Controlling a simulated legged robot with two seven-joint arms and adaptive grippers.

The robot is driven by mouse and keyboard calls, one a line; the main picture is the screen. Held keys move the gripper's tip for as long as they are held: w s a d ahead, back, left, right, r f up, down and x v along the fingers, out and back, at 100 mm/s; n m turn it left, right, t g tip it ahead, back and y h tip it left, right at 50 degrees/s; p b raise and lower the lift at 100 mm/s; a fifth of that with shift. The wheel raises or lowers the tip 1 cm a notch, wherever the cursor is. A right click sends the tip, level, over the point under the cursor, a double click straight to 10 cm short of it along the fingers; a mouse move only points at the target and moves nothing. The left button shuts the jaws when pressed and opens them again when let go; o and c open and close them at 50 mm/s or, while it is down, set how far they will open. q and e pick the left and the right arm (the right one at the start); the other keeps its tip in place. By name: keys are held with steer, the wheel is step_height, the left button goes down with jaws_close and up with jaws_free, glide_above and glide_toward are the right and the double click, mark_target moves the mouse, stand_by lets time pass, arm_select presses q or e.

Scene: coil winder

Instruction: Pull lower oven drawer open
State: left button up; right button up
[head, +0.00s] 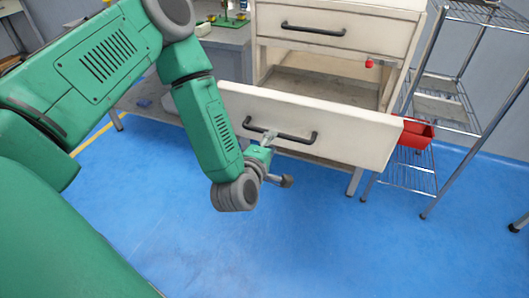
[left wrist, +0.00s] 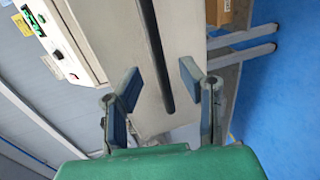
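The lower drawer (head: 345,125) has a cream front with a dark bar handle (head: 290,136). In the head view its front stands out from the cabinet, with an open bay showing above and behind it. My left gripper (head: 268,138) is at the left half of the handle. In the left wrist view the dark handle bar (left wrist: 153,45) runs down between the two parted fingers of my left gripper (left wrist: 160,82). A gap shows on both sides of the bar, so the gripper is open around it. My right gripper is not in view.
The upper drawer (head: 335,32) above is shut. A wire shelf rack (head: 440,105) with a red bin (head: 415,133) stands close at the right. A grey bench (head: 225,60) is at the left. The blue floor (head: 330,245) in front is clear.

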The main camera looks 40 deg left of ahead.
arm_select(q)
steer(key=v, duration=0.6)
steer(key=shift+s, duration=0.1)
steer(key=s+d+f+m+g+h+p, duration=0.35)
steer(key=s+d+f+m, duration=0.2)
steer(key=m, duration=0.25)
steer(key=s+a+f+m+g+p, duration=0.1)
steer(key=s+a+f+m+g, duration=0.1)
steer(key=s+m+g, duration=0.3)
steer(key=s+a+f+m+g+p, duration=0.2)
steer(key=s+m+g, duration=0.4)
steer(key=s, duration=0.8)
steer(key=shift+f+m, duration=0.55)
steer(key=shift+m, duration=0.65)
steer(key=shift+w, duration=0.1)
